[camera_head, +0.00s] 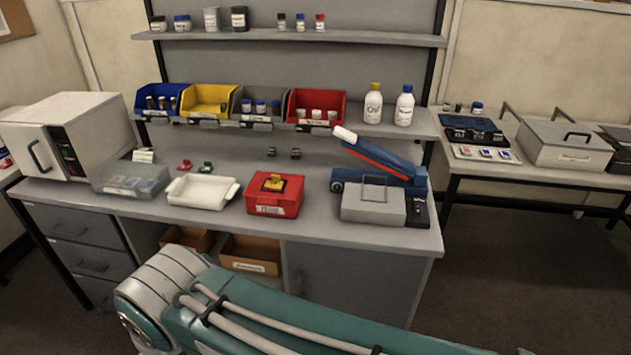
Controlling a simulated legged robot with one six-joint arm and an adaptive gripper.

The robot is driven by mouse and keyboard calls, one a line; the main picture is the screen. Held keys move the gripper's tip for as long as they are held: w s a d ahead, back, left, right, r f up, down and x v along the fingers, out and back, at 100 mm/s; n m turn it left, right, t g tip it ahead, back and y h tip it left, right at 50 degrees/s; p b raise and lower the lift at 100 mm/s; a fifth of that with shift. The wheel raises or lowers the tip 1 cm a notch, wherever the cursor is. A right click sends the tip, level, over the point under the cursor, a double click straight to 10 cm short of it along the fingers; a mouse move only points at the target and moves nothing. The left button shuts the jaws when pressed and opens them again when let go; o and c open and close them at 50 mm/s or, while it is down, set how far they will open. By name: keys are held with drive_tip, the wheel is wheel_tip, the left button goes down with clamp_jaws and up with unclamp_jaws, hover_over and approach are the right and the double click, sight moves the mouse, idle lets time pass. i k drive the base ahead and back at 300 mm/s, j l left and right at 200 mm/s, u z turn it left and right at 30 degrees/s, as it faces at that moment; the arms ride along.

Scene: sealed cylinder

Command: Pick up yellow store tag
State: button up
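A small yellow piece (273,183) with a dark part lies on top of the red box (273,205) on the bench; it may be the yellow store tag, but no writing on it can be read. A small red piece (184,166) and a small green piece (205,167) sit on the bench behind the white tray. My teal arm crosses the foreground below the bench front. My gripper is outside the picture, so its state and hold are hidden.
A white tray (201,205) and a clear case (131,193) stand left of the red box. A grey lidded box (374,217) and a blue device (386,165) stand right. Blue, yellow (208,111), grey and red bins line the shelf above. Bare bench lies along the front edge.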

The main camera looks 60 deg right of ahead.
sight(275, 183)
drive_tip(key=z, duration=1.7)
drive_tip(key=i+j+z, duration=0.45)
drive_tip(key=j, duration=0.25)
drive_tip(key=i+j+z, duration=0.25)
drive_tip(key=i+j, duration=0.1)
drive_tip(key=j, duration=0.1)
